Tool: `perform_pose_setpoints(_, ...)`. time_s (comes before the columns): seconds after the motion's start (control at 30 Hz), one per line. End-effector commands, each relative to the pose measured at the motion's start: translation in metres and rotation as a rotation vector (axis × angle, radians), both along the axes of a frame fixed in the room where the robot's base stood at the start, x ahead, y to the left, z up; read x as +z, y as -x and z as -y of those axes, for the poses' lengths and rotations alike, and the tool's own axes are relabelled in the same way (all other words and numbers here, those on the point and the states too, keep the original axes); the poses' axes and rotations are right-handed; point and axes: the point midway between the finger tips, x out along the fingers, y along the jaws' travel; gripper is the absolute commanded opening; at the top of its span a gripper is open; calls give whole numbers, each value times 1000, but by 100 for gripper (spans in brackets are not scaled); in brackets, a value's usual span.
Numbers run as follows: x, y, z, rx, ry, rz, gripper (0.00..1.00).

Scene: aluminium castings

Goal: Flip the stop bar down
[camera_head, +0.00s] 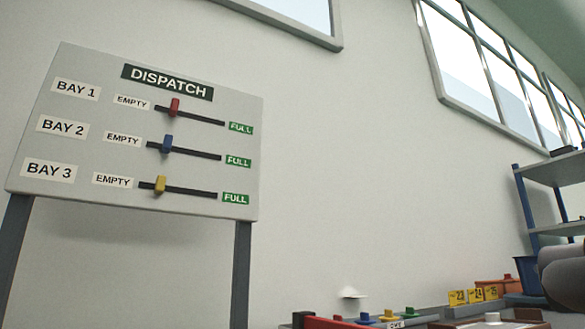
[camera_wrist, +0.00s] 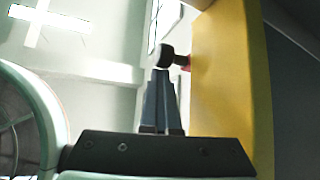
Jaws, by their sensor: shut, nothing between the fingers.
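In the wrist view my gripper (camera_wrist: 162,76) is shut, with its dark fingers together and nothing between them. Its tips are close to a dark round knob (camera_wrist: 166,54) in front of a large yellow panel (camera_wrist: 225,80). I cannot tell whether the tips touch the knob. A small red part (camera_wrist: 184,62) shows between the knob and the panel. I cannot tell for sure whether these parts belong to the stop bar. The head view does not clearly show the stop bar or my gripper.
A dispatch board (camera_head: 110,190) with three sliders stands at left in the head view. Low at right are a bench with coloured knobs (camera_head: 388,315), yellow number tags (camera_head: 475,296) and an orange-red box (camera_head: 497,288). A blue-post shelf (camera_head: 525,200) stands far right.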

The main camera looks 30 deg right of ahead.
Motion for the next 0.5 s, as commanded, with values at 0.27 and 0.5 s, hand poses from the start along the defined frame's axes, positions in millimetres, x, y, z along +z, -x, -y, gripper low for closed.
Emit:
perform_pose_setpoints(0.27,-12,-1,10,-13,-32,-16,0)
perform_pose_setpoints(0.5,-30,2,-8,-8,-28,-18,0)
